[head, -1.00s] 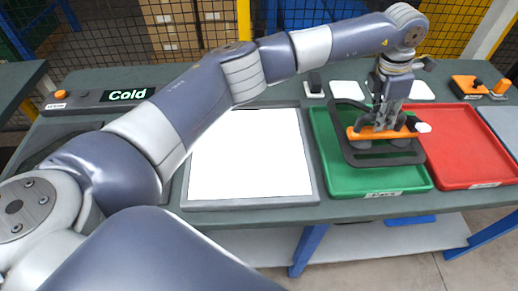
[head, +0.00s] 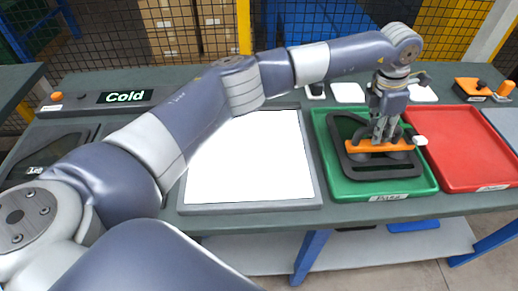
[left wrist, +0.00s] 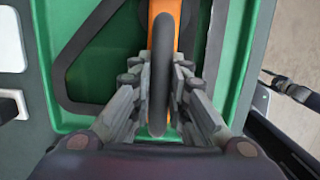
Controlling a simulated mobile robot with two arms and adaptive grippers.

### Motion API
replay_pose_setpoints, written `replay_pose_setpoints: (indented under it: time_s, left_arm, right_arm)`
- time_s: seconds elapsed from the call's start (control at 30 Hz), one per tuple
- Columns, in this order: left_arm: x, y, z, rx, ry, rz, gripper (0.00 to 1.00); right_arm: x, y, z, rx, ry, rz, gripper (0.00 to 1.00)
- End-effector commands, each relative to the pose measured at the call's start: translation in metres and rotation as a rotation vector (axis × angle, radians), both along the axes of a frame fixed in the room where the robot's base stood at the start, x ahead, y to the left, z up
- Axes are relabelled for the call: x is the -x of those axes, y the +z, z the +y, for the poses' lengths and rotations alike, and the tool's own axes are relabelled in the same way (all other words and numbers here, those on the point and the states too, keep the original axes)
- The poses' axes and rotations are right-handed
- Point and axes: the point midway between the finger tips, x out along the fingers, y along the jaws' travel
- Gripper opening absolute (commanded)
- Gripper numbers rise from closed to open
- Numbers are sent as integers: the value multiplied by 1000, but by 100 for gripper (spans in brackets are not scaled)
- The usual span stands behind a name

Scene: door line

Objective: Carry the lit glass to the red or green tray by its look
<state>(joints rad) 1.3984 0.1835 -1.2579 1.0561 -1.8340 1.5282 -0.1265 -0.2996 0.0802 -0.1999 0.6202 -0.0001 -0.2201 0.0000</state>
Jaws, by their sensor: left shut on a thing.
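A pane of glass (head: 344,128) with a black border lies over the green tray (head: 419,185), and green shows through its clear middle. It looks flat and within the tray's rim; I cannot tell if it touches the floor. An orange lifter (head: 370,146) with dark round cups and a white knob sits on the pane. My left gripper (head: 380,141) is shut on the lifter's handle from above. In the left wrist view the fingers (left wrist: 160,98) close around a dark grip in front of the orange bar. The red tray (head: 465,145) is empty, right of the green one. My right gripper is out of view.
A bright white light panel (head: 250,160) lies left of the green tray. A "Cold" sign (head: 126,96) stands at the back left. Another dark pane (head: 45,150) is partly hidden behind my left arm. An orange tool (head: 482,90) lies beyond the red tray.

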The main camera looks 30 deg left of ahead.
Motion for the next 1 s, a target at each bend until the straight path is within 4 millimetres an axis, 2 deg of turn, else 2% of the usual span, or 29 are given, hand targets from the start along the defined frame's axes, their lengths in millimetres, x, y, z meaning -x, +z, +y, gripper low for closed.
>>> replay_pose_setpoints:
  time_s: [0.17,0.77,0.8,0.9,1.0]
  left_arm:
    - [-1,3,-1,4,-1,-5,0]
    - [-1,-5,-1,4,-1,-5,0]
    - [-1,-5,-1,4,-1,-5,17]
    - [-1,-5,-1,3,-1,-5,39]
    - [-1,-6,-1,3,0,-3,39]
  right_arm:
    - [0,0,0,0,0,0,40]
    - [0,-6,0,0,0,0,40]
    - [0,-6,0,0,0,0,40]
    - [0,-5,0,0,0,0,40]
    - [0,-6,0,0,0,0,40]
